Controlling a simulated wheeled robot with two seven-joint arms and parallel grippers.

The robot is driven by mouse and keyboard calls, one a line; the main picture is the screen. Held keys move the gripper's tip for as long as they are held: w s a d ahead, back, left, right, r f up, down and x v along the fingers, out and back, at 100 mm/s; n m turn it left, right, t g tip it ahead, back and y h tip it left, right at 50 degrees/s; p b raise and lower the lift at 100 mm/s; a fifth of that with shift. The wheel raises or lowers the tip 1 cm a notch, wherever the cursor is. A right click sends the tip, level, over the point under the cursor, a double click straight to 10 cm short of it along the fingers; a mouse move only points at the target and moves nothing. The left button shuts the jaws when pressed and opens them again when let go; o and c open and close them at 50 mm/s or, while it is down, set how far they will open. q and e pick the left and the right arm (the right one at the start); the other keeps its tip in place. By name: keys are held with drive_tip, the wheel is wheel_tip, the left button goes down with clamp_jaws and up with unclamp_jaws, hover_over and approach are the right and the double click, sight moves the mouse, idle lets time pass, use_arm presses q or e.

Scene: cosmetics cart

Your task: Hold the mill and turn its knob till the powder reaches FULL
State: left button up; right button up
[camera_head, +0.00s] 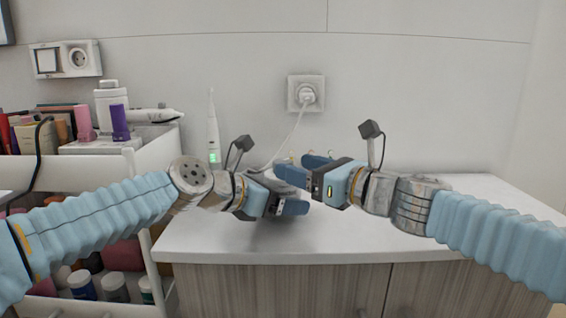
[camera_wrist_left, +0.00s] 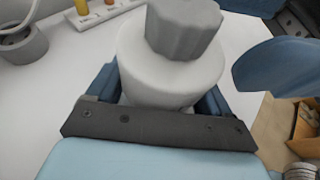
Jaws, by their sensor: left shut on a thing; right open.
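The mill is a white round body (camera_wrist_left: 170,62) with a grey ribbed knob (camera_wrist_left: 184,27) on top, seen in the left wrist view. My left gripper (camera_wrist_left: 158,95) is shut around the white body, one blue finger on each side. In the head view my left gripper (camera_head: 292,207) is low over the white counter, and the mill is hidden by the grippers. My right gripper (camera_head: 304,168) is open, just above and beyond the left one. One of its blue fingers (camera_wrist_left: 280,68) shows right of the knob in the left wrist view, apart from it. No powder or FULL mark is visible.
A white wand with a green light (camera_head: 213,140) stands on the white counter (camera_head: 440,240) behind my left arm. A cord runs to a wall socket (camera_head: 306,93). A cart of bottles (camera_head: 160,170) is at left. A grey cup (camera_wrist_left: 22,45) stands near the mill. The counter's right side is clear.

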sight(284, 161)
drive_tip(key=x, duration=0.4)
drive_tip(key=shift+w+a, duration=0.25)
drive_tip(key=shift+a, duration=0.1)
drive_tip(key=c, duration=1)
drive_tip(key=shift+o, duration=0.2)
drive_tip(key=shift+r+n+g+y, duration=0.1)
drive_tip(key=shift+n+g+y, duration=0.4)
drive_tip(key=shift+g, duration=0.1)
drive_tip(key=n+g+y, duration=0.2)
drive_tip(key=g, duration=0.1)
drive_tip(key=shift+w+d+n, duration=0.1)
drive_tip(key=shift+n, duration=0.2)
drive_tip(key=shift+n+g+y, duration=0.45)
drive_tip(key=shift+n+g, duration=0.55)
drive_tip(key=shift+g, duration=0.6)
drive_tip(key=shift+n+g+y, duration=0.45)
drive_tip(key=shift+n+g, duration=0.55)
drive_tip(key=shift+g, duration=0.9)
